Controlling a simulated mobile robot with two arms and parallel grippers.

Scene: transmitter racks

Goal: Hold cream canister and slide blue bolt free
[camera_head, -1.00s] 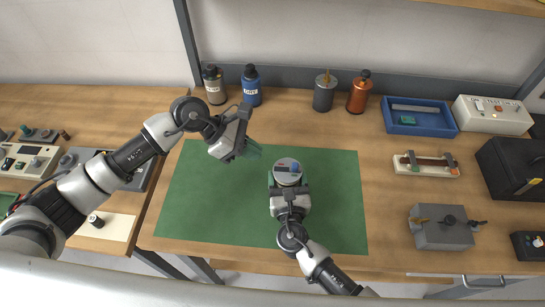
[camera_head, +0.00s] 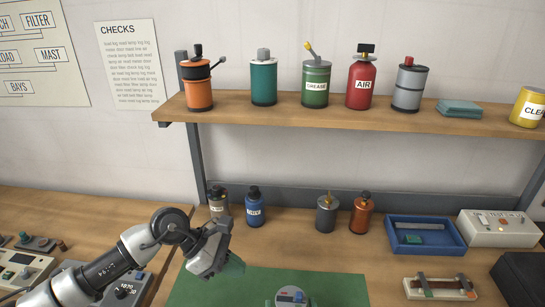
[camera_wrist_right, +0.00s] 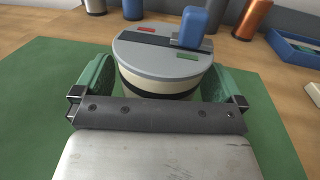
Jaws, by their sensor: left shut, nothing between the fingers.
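The cream canister (camera_wrist_right: 158,84) stands on the green mat, with a grey lid and a dark band. The blue bolt (camera_wrist_right: 195,27) stands up from a dark slot across the lid, between a red mark and a green mark. In the head view only the canister's top (camera_head: 291,297) shows, at the bottom edge. My right gripper (camera_wrist_right: 158,88) has its green fingers on both sides of the canister, seemingly against its wall. My left gripper (camera_head: 234,266) is shut and empty, to the left of the canister and apart from it.
Behind the mat (camera_head: 210,291) stand a blue bottle (camera_head: 254,209), a grey canister (camera_head: 327,215) and an orange canister (camera_head: 361,215). To the right are a blue tray (camera_head: 425,235) and a white box (camera_head: 498,229). A shelf (camera_head: 285,110) holds several containers above.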

